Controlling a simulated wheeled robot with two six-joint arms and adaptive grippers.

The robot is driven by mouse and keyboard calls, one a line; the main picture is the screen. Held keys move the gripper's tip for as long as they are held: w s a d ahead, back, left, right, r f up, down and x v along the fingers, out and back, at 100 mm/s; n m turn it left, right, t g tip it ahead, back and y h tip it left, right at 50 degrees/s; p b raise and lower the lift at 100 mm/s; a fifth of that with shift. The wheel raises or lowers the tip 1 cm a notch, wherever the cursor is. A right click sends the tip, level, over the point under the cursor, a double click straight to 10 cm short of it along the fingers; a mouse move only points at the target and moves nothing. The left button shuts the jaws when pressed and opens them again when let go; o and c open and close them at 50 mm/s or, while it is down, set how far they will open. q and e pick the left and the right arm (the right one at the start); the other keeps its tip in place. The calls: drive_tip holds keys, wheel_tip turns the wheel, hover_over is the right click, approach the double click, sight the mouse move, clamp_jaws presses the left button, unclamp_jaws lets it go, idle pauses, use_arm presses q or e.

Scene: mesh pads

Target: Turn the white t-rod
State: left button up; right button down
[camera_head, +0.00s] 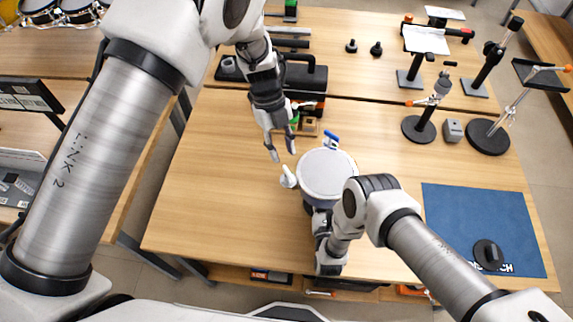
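My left gripper (282,152) points down over the middle of the table, its two fingers apart with nothing between them. A small white piece, apparently the white t-rod (288,177), sticks out at the left side of a round pale disc (327,172). It lies just below the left fingertips in the picture, with a small gap. A blue handle-like piece (331,139) shows at the disc's upper edge. My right arm bends in from the lower right, close to the disc's lower side. Its fingers are not clearly visible there.
A blue mat (482,228) with a dark round object (488,254) covers the table's right part. Several black-based stands (488,136) and a small grey block (452,130) stand at the back right. A black toolbox-like object (302,78) is behind my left gripper. The wooden table (215,190) is clear at left.

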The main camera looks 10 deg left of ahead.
sight(288, 171)
use_arm(q)
drive_tip(key=x, duration=0.6)
clamp_jaws()
drive_tip(key=m, duration=0.2)
drive_tip(key=m+y, duration=0.1)
drive_tip(key=m, duration=0.1)
drive_tip(key=shift+d+g+y, duration=0.15)
drive_tip(key=shift+g+y, duration=0.15)
drive_tip(key=shift+g, duration=0.1)
unclamp_jaws()
drive_tip(key=shift+r, duration=0.15)
